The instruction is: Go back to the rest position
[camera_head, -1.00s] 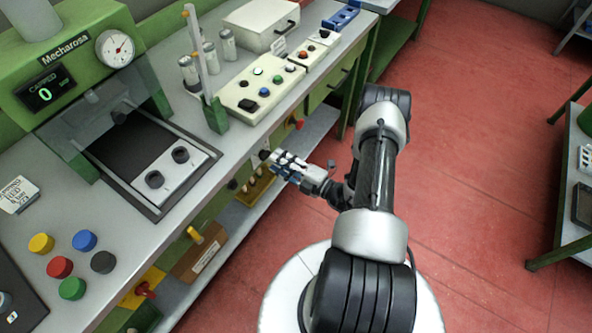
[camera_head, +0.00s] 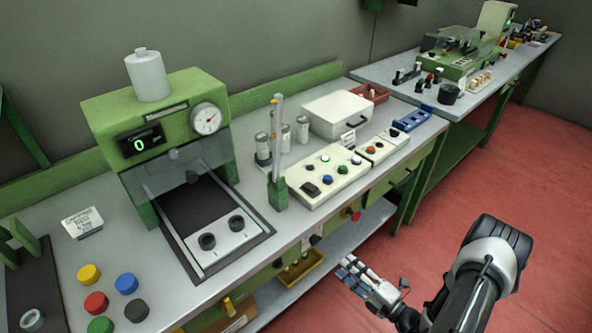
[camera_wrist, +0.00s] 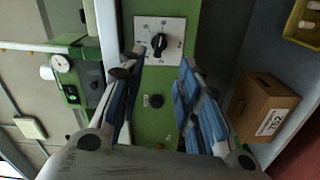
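My gripper (camera_head: 362,275) is in front of the workbench's front edge, over the red floor side, in the head view. In the wrist view its two blue-padded fingers (camera_wrist: 156,80) are spread apart with nothing between them. Beyond them is a green front panel (camera_wrist: 155,128) with a white plate bearing a black rotary knob (camera_wrist: 158,43). A small black button (camera_wrist: 153,101) sits below that plate. The fingers look apart from the panel, though the exact gap cannot be told.
The bench (camera_head: 150,290) carries a green press (camera_head: 140,115), a control box (camera_head: 325,178), a white case (camera_head: 337,114) and several coloured caps. Its lower shelf holds a yellow tray (camera_head: 301,270) and a cardboard box (camera_wrist: 263,108). The red floor (camera_head: 420,225) at right is clear.

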